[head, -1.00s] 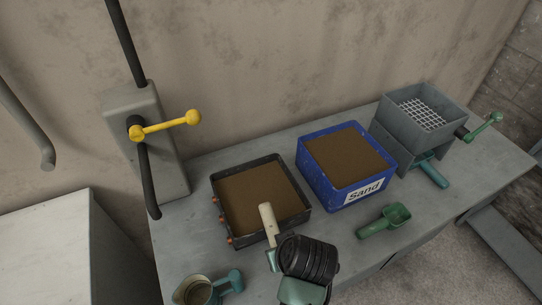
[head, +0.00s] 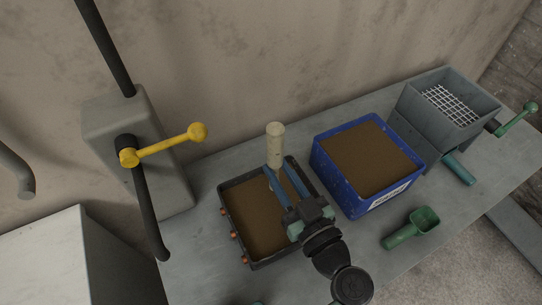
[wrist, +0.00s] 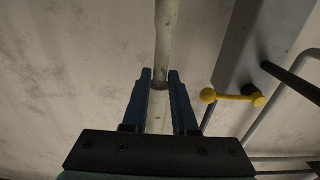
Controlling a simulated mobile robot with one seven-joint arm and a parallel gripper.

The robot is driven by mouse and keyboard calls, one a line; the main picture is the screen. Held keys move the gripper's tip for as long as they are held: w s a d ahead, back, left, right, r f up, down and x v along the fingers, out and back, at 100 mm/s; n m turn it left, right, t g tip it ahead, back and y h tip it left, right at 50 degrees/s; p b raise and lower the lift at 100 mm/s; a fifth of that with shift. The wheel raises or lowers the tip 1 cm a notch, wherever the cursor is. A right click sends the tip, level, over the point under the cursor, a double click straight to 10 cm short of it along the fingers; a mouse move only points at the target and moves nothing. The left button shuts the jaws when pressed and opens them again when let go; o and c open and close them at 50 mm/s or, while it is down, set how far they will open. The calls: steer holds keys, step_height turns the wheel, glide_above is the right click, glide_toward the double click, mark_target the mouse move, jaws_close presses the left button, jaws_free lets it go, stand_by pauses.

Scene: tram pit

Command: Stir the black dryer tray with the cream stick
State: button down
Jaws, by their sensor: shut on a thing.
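The black dryer tray (head: 229,209) sits on the bench, filled with brown sand-like material. My gripper (head: 274,176) reaches over the tray from the front right, its blue fingers shut on the cream stick (head: 275,146). The stick stands roughly upright, with its thick end above the fingers, over the tray's back part. Its lower end is mostly hidden by the fingers, so I cannot tell how deep it is in the material. In the wrist view the stick (wrist: 163,35) runs between the two fingers (wrist: 160,80).
A blue sand box (head: 349,188) stands close to the tray's right. Farther right is a grey sieve box (head: 424,125) with a green crank (head: 517,121). A green scoop (head: 411,229) lies in front. A yellow-handled lever (head: 163,148) sticks out at the left.

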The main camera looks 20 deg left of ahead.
step_height(320, 180, down, 12)
steer(key=b, duration=1)
steer(key=shift+r, duration=0.1)
